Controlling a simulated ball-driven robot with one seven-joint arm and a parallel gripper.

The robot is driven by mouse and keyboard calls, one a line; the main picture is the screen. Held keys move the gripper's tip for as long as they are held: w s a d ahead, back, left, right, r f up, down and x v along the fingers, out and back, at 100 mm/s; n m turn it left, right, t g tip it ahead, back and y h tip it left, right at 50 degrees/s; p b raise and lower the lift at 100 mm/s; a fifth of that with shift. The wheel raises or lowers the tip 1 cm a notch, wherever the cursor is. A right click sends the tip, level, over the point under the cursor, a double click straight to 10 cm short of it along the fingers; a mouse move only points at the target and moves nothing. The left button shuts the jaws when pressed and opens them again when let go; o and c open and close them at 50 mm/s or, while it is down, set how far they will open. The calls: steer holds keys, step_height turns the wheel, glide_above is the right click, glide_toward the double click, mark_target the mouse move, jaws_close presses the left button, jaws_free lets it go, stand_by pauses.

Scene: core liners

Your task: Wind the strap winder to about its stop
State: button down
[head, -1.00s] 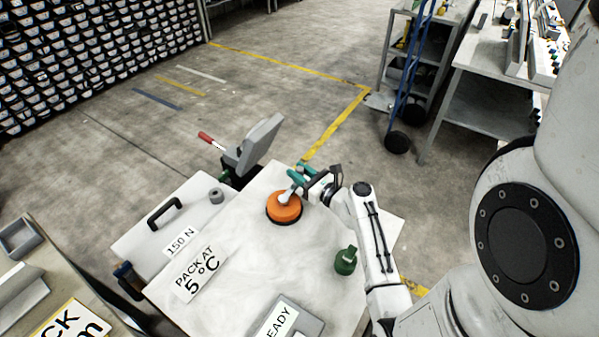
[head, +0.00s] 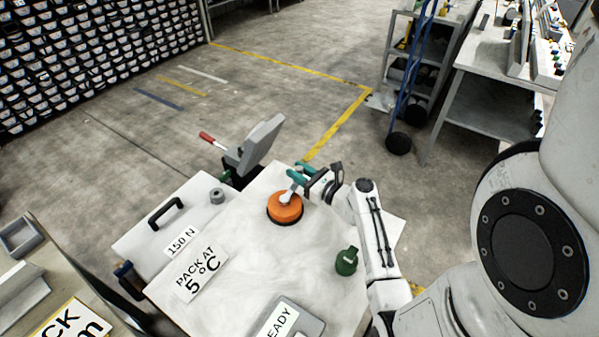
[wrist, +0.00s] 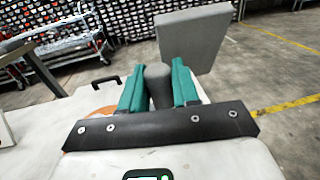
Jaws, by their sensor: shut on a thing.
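The strap winder (head: 285,211) is an orange disc with a dark rim on the white bench top, with a pale crank piece (head: 288,195) on it. My gripper (head: 299,173) has teal fingers and is at the far side of the disc, beside the crank. In the wrist view, my gripper (wrist: 158,72) is shut on a grey upright knob (wrist: 158,86), one finger on each side. A bit of the orange disc (wrist: 104,111) shows behind the left finger. The knob's join to the crank is hidden.
A grey box-like panel (head: 262,142) and a red-handled lever (head: 212,141) stand beyond the bench. A green bottle-shaped object (head: 347,261) stands to the right of the winder. A "PACK AT 5°C" sign (head: 202,272) and a black-handled white case lid (head: 140,235) lie left.

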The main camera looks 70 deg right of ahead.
steer(key=c, duration=0.9)
jaws_free()
steer(key=shift+c, duration=0.2)
steer(key=b+v, duration=0.1)
steer(key=v, duration=0.9)
steer(key=shift+s+a, duration=0.1)
steer(key=shift+s, duration=0.3)
steer(key=shift+r, duration=0.1)
